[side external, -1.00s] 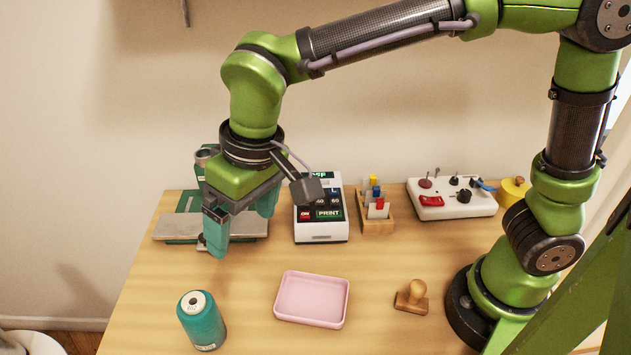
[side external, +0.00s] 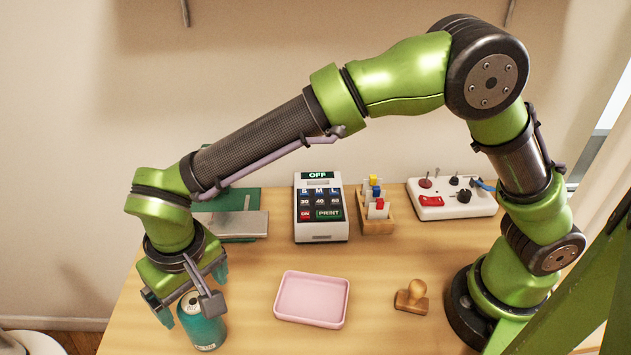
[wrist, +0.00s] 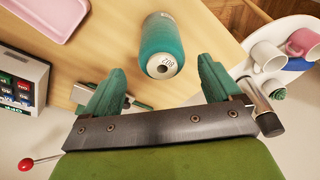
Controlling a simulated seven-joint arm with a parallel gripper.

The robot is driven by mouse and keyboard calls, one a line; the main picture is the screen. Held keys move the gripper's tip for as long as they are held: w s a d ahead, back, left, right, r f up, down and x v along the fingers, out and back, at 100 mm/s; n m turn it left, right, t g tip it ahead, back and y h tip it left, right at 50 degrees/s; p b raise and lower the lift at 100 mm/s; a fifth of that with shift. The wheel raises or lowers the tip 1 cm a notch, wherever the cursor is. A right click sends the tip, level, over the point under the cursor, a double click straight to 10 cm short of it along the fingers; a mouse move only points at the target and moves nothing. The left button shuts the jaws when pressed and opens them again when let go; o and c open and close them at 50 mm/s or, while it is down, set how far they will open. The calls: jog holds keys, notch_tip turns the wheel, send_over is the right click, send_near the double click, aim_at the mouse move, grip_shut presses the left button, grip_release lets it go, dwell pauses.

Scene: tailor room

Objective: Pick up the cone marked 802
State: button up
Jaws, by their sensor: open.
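The teal thread cone (side external: 206,332) stands upright at the front left of the table. In the wrist view the cone (wrist: 164,42) has a pale top with a dark hole and small digits. The digits could read 208 or 802, depending on which way up they are taken. My gripper (side external: 193,293) is at the cone's top in the side view, partly hiding it. In the wrist view my gripper (wrist: 165,84) has its two teal fingers wide apart and nothing between them. The cone's top lies just beyond the fingertips, roughly midway between them.
A pink tray (side external: 312,299) lies right of the cone, with a wooden stamp (side external: 411,297) beyond. A label printer (side external: 320,208), a small wooden rack (side external: 376,222) and a switch panel (side external: 452,205) stand behind.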

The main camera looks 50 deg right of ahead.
jog(key=shift+w+a+f, duration=0.1)
jog(key=shift+w+f, duration=0.1)
jog(key=shift+f, duration=1.35)
jog(key=shift+w+a+f, duration=0.1)
jog(key=shift+w+f, duration=0.1)
jog(key=shift+f, duration=1.3)
jog(key=shift+c, duration=0.5)
jog(key=c, duration=1.1)
jog(key=shift+r, duration=0.15)
